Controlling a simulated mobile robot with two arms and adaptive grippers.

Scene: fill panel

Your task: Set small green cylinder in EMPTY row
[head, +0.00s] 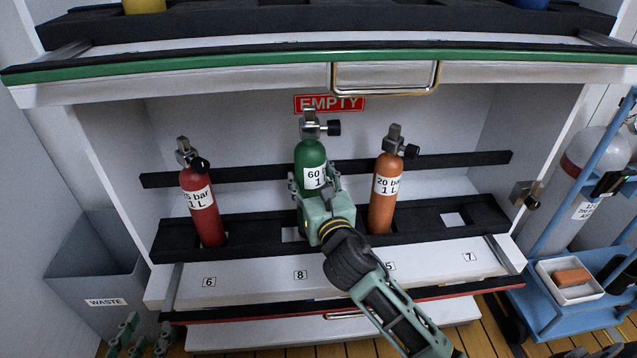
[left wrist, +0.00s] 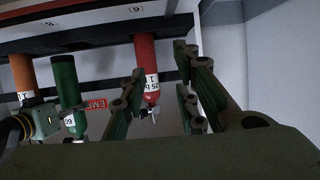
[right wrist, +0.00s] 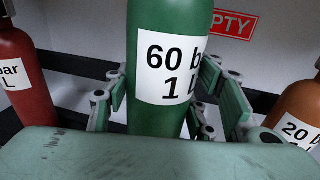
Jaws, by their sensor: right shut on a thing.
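The small green cylinder (head: 311,156), labelled 60 bar 1 L, is upright under the red EMPTY sign (head: 329,103). My right gripper (head: 316,195) is shut around its body; the right wrist view shows the cylinder (right wrist: 168,68) between the fingers. Its base is hidden behind the gripper in the head view, so I cannot tell whether it rests in the rack. The black rack (head: 479,215) below shows a white opening behind label 7 and part of one behind label 8. My left gripper (head: 140,340) is low at left; the left wrist view shows its fingers apart and empty.
A red cylinder (head: 203,207) stands at left behind label 6, and an orange cylinder (head: 385,197) stands close right of the green one. A drawer handle (head: 385,78) hangs above. A WASTE bin (head: 95,275) is left; a blue cart (head: 545,318) is right.

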